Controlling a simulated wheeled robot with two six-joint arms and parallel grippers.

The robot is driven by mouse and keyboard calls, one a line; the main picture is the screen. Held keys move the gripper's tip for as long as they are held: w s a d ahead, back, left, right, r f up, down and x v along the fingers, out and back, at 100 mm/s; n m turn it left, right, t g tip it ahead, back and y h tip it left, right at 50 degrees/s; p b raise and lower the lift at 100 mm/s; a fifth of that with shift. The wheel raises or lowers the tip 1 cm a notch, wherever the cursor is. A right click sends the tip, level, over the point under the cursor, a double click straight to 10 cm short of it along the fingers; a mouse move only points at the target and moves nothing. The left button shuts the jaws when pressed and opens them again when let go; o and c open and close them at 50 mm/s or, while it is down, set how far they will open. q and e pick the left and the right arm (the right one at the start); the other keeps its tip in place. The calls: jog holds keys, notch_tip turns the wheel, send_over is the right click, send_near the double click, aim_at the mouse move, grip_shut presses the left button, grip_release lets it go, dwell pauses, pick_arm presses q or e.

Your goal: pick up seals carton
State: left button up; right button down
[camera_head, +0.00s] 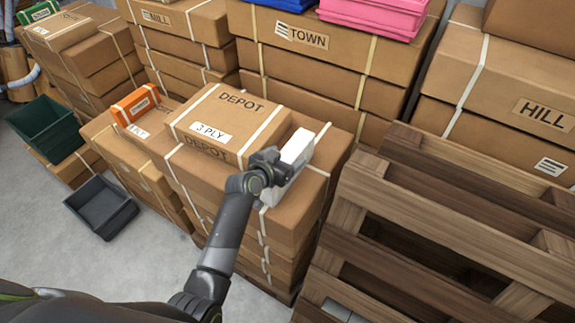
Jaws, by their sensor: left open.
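A small white carton (297,146) lies on top of the cardboard stack in the middle, to the right of the carton marked DEPOT and 3 PLY (226,117). No lettering that reads "seals" can be made out on it. My left gripper (283,170) is open over the middle of the white carton and hides part of it. I cannot tell whether the fingers touch it. My right gripper is not in view.
A wooden pallet-like crate (455,181) stands close on the right. Tall stacks with a TOWN carton (310,40) and a HILL carton (540,112) stand behind. An orange box (135,105) sits left. A grey bin (102,207) is on the floor.

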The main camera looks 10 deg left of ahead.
pick_arm(q)
jog(key=c, duration=1.5)
jog(key=shift+c, duration=0.5)
jog(key=shift+r, duration=0.1)
